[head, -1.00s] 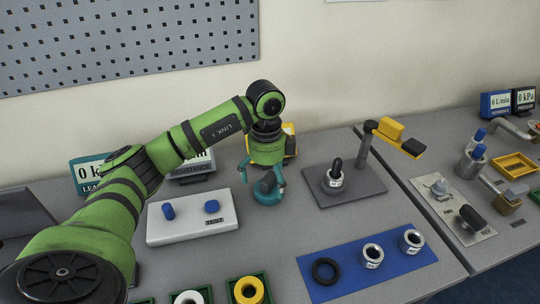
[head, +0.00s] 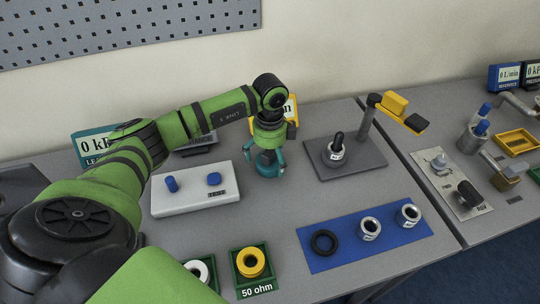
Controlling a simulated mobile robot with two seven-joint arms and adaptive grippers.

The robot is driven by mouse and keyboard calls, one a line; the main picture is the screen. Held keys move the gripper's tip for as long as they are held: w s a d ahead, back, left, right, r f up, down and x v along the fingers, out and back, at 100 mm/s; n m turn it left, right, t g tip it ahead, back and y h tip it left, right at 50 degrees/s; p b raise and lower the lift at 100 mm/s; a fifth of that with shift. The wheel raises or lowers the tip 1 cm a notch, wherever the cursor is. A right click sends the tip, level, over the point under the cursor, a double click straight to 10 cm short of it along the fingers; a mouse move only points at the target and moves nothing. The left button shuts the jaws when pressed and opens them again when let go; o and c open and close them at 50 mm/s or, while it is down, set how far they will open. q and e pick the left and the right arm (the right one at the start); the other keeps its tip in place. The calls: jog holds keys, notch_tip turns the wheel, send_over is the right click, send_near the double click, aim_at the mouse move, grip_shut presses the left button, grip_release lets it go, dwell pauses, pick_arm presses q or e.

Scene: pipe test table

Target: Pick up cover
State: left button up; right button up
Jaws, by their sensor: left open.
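My right gripper is out of view.
A white panel (head: 195,198) with two blue knobs is close by at left. A grey plate (head: 362,167) with a black-handled piece and yellow-armed post stands at right. A blue mat (head: 335,258) holds a black ring and two metal fittings. Green trays (head: 273,283) are in front.

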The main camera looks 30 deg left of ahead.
pick_arm(q)
jog(key=c, duration=1.2)
jog(key=shift+o, duration=0.2)
jog(key=shift+r, duration=0.15)
